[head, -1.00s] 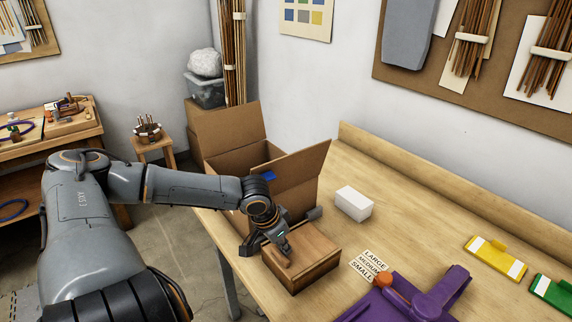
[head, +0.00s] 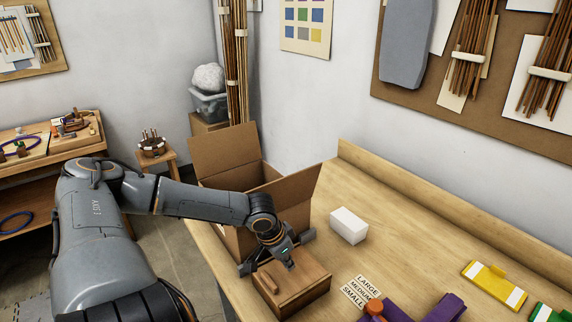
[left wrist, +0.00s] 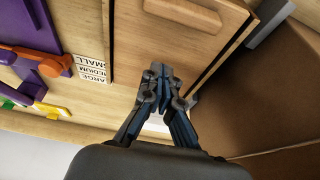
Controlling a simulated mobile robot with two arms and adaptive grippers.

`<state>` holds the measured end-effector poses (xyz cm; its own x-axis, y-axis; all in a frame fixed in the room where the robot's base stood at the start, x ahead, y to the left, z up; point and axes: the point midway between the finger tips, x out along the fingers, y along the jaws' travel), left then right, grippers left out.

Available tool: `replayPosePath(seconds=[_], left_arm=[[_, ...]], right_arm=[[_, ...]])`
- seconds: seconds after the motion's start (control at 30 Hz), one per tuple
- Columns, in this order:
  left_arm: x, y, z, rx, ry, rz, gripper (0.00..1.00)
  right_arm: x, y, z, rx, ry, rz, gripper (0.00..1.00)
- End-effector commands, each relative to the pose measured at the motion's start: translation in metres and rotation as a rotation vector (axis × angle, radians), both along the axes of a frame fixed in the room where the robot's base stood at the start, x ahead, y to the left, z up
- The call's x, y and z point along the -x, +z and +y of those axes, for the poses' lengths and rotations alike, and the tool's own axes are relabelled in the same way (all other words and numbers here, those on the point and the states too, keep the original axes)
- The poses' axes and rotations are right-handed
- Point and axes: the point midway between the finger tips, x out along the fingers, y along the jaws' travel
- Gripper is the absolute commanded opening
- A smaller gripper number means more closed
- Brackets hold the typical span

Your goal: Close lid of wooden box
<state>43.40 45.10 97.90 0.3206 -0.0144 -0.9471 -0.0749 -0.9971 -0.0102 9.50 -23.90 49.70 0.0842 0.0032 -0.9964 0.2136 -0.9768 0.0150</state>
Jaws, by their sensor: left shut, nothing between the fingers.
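The wooden box (head: 305,294) stands near the left edge of the workbench. Its lid (head: 300,279) looks flat on top, with a small wooden handle (head: 269,281). The lid's handle also shows at the top of the left wrist view (left wrist: 196,56). My left gripper (head: 289,264) is over the back part of the lid, its fingers together and empty. In the left wrist view the closed fingertips (left wrist: 160,72) are apart from the handle; I cannot tell whether they touch the lid. My right gripper is not in view.
An open cardboard box (head: 225,160) stands right behind the wooden box. A white block (head: 349,226), size labels (head: 361,291), a purple tool (head: 446,308) and a yellow piece (head: 494,284) lie on the workbench (head: 410,235). The bench's middle is clear.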

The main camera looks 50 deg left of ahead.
Motion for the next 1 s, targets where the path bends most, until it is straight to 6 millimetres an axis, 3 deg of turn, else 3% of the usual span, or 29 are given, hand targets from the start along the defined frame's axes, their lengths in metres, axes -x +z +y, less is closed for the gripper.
replayPosePath(seconds=[0.17, 0.4, 0.6, 0.77, 1.0], left_arm=[[0.006, 0.019, 0.000, -0.004, -0.005, 0.005, 0.00], [0.015, 0.056, 0.000, -0.004, -0.006, -0.003, 0.00], [0.023, 0.077, 0.001, 0.000, -0.003, -0.003, 0.00], [0.027, 0.084, 0.001, 0.001, -0.001, -0.002, 0.00], [0.027, 0.085, 0.001, 0.002, -0.001, -0.003, 0.00]], right_arm=[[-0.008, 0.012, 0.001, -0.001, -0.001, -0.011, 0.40], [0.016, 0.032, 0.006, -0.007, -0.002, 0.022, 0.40], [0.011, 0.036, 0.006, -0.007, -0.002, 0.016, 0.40], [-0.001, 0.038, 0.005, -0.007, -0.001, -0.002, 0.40], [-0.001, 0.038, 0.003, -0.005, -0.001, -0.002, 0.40]])
